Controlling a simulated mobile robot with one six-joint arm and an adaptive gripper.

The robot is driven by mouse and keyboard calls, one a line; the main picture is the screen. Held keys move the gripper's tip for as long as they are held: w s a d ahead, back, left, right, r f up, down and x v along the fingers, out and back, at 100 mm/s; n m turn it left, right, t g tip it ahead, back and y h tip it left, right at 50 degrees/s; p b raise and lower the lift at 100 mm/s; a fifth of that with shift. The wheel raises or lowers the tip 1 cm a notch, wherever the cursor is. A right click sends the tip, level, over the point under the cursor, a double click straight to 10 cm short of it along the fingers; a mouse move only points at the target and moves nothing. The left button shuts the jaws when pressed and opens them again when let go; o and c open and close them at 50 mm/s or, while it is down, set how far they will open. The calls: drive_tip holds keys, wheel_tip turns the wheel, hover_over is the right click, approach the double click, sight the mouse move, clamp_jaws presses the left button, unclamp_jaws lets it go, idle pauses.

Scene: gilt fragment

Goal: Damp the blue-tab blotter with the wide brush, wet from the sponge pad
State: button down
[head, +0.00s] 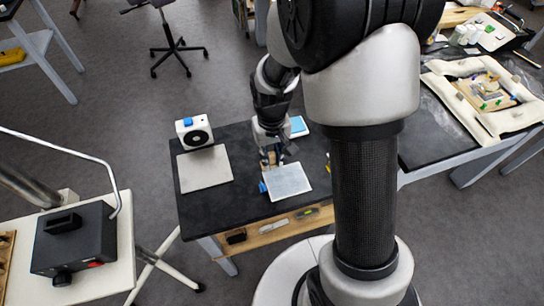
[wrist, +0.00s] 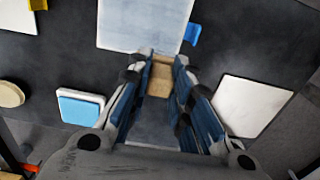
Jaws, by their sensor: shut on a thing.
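The blue-tab blotter (head: 288,180) is a pale blue-grey sheet on the dark table. Its blue tab (wrist: 193,34) shows at its corner in the wrist view. My gripper (head: 270,158) is over the blotter's far edge and shut on the wide brush, whose tan wooden part (wrist: 160,78) shows between the fingers in the wrist view. The bristles are hidden, and I cannot tell whether they touch the blotter. The sponge pad (head: 298,125), blue in a white tray, lies behind my gripper; it also shows in the wrist view (wrist: 80,107).
A plain cream sheet (head: 205,168) lies on the left of the table, with a white boxy device (head: 194,131) behind it. In the wrist view, a yellow-tab sheet (wrist: 17,17) and a round wooden disc (wrist: 10,95) are at left. Bare tabletop (wrist: 60,55) separates these items.

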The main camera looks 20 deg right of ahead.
drive_tip(key=shift+w+r+p, duration=0.15)
drive_tip(key=shift+r+p, duration=0.15)
drive_tip(key=shift+r, duration=0.25)
drive_tip(key=shift+r+p, duration=1.25)
drive_tip(key=shift+r, duration=0.35)
